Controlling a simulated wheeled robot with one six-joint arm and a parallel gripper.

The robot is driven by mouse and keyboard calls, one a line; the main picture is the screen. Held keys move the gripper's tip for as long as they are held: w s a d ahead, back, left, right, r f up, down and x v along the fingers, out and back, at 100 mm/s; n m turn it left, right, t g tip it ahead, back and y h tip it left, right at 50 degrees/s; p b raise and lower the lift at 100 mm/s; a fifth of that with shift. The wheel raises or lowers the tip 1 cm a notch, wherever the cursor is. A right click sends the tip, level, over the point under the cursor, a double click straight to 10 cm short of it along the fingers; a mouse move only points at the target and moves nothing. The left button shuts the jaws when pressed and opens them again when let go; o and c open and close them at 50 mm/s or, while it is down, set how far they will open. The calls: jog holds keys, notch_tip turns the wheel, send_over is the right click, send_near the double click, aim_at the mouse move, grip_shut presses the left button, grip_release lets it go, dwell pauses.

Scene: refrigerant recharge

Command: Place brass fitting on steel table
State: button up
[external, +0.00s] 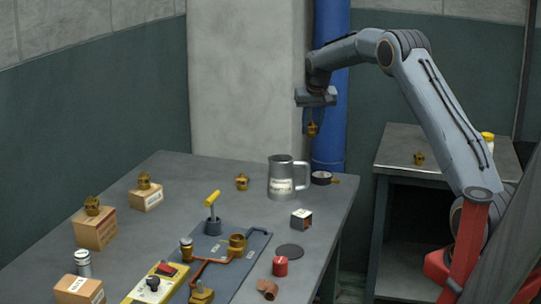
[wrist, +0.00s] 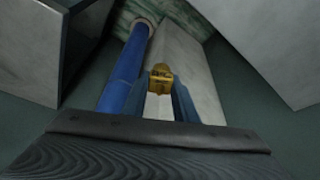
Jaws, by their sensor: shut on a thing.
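My gripper (external: 312,118) is shut on a brass fitting (external: 313,129) and holds it in the air, seen in front of the blue pipe and the pale column. In the wrist view the brass fitting (wrist: 160,79) shows between the finger tips. A large grey steel table (external: 137,235) stands below and to the left of the gripper. A smaller grey table (external: 391,146) with a lower shelf stands at the right, behind my arm. Which of the two the task calls the steel table I cannot tell. Other brass fittings stand on the large table (external: 242,182) and on the small table (external: 419,158).

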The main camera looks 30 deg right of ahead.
jog(key=s+d+f+m+g+h+b, duration=0.1)
jog(key=s+d+m+b, duration=0.2)
jog(key=d, duration=1.4)
jog(key=s+d+m+h+b, duration=0.15)
jog(key=s+d, duration=0.45)
jog(key=d, duration=1.1)
jog(key=shift+m+y, duration=0.35)
jog(key=shift+m, duration=0.1)
jog(key=f+p, duration=0.1)
jog(key=f, duration=0.3)
jog(key=f+p, duration=0.1)
jog(key=f, duration=0.4)
jog(key=shift+w+d+f, duration=0.1)
jog(key=shift+w+f, duration=0.1)
jog(key=shift+f, duration=0.1)
jog(key=shift+f, duration=0.1)
jog(key=o, duration=1.1)
jog(key=shift+f, duration=0.1)
jog(key=shift+o, duration=0.2)
jog(key=shift+r, duration=0.35)
jog(key=b+v, duration=0.1)
jog(key=v, duration=1)
jog(key=shift+s+a+r, duration=0.15)
jog(key=shift+a+r, duration=0.1)
